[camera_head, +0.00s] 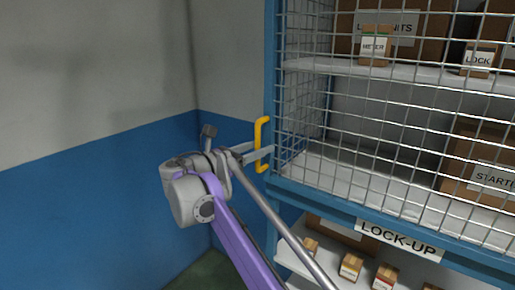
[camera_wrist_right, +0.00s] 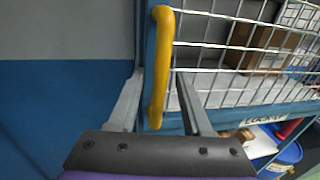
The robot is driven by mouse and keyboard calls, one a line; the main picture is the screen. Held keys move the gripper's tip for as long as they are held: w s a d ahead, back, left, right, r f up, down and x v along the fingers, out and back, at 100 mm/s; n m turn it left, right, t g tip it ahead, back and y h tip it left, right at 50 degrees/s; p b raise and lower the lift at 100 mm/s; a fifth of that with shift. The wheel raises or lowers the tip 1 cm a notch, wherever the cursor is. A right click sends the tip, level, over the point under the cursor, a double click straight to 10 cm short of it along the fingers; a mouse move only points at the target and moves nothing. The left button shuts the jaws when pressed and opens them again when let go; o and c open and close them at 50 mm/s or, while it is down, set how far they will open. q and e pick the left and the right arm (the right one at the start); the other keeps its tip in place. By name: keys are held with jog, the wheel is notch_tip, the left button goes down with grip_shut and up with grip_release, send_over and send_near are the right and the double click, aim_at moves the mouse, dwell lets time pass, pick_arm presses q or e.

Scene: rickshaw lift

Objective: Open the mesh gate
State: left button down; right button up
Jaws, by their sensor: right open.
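The mesh gate (camera_head: 375,128) is a grey wire grid across the front of a blue-framed shelf unit, and it looks closed. Its upright yellow handle (camera_head: 259,135) is at the gate's left edge. My right gripper (camera_head: 264,150) is at the handle's lower half, coming from the left. In the right wrist view the yellow handle (camera_wrist_right: 160,65) stands between the two fingers of the open gripper (camera_wrist_right: 162,78), with a visible gap on the right side. Whether either finger touches it, I cannot tell. My left gripper is not in view.
Behind the mesh are shelves with labelled cardboard boxes (camera_head: 375,45). Below is a blue rail with a LOCK-UP sign (camera_head: 398,240), and a lower shelf with small boxes (camera_head: 351,265). A grey and blue wall (camera_head: 90,190) is to the left, with free room before it.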

grip_shut()
dwell(1.4)
